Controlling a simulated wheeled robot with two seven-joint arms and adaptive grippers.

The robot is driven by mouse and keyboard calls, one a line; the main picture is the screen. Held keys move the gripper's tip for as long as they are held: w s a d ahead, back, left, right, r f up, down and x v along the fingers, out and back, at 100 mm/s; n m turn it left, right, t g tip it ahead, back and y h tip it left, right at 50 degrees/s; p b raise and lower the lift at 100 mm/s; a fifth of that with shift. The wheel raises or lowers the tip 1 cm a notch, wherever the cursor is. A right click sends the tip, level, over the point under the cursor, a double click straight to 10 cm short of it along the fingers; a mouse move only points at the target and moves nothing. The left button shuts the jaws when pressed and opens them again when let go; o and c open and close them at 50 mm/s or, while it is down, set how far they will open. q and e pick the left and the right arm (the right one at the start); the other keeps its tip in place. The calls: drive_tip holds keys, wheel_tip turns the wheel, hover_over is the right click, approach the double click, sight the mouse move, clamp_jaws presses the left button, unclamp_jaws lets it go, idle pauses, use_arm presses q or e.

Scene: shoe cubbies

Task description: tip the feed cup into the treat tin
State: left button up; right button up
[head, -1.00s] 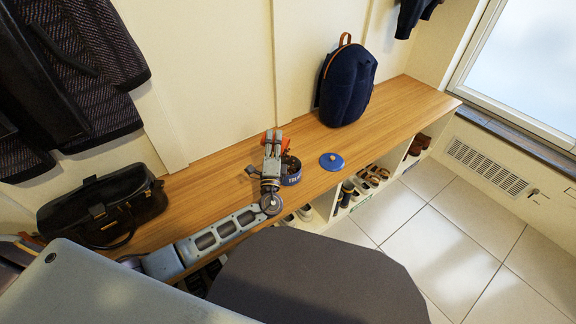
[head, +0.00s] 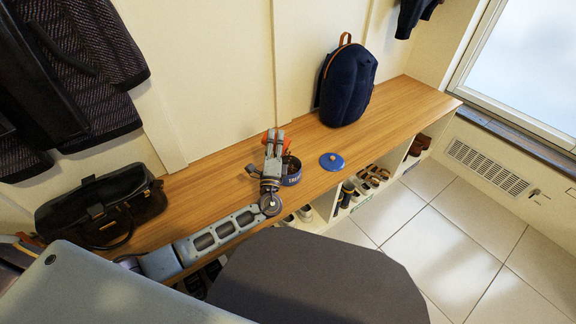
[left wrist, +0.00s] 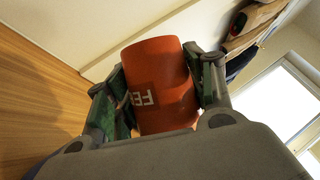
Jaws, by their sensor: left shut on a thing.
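The orange feed cup (left wrist: 160,85), with white letters on its side, is held between the fingers of my left gripper (left wrist: 162,92) in the left wrist view. In the head view my left gripper (head: 274,146) is over the bench, and only a bit of the orange cup (head: 266,139) shows around the fingers. The blue treat tin (head: 292,174) stands on the bench beside and partly behind the gripper. The cup's mouth and contents are hidden. A round blue lid (head: 331,161) lies flat to the right of the tin. My right gripper is not in view.
The wooden bench (head: 410,105) has a navy backpack (head: 346,86) at the back right and a black bag (head: 105,205) at the left. Shoes (head: 372,176) sit in cubbies below the front edge. Jackets hang on the wall at the left.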

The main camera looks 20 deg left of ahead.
use_arm(q)
drive_tip(key=shift+d+m, duration=0.1)
drive_tip(key=shift+m, duration=0.2)
drive_tip(key=shift+d+r+m+t+h+b, duration=0.2)
drive_tip(key=shift+m+t+h+b, duration=0.1)
drive_tip(key=shift+m+h+b, duration=0.25)
idle(0.3)
drive_tip(key=n+p, duration=0.1)
drive_tip(key=a+n+g+y, duration=0.1)
drive_tip(key=n+y+p, duration=0.1)
drive_tip(key=n, duration=0.1)
drive_tip(key=shift+a+f+p, duration=0.15)
drive_tip(key=shift+f+p, duration=0.15)
drive_tip(key=shift+p, duration=0.05)
drive_tip(key=shift+a+f+n+g, duration=0.15)
drive_tip(key=shift+f+n+g, duration=0.05)
drive_tip(key=shift+n+g, duration=0.35)
drive_tip(key=shift+f, duration=0.2)
drive_tip(key=shift+a+f+n+y+p, duration=0.15)
drive_tip(key=shift+n+y+p, duration=0.1)
drive_tip(key=shift+n+p, duration=0.25)
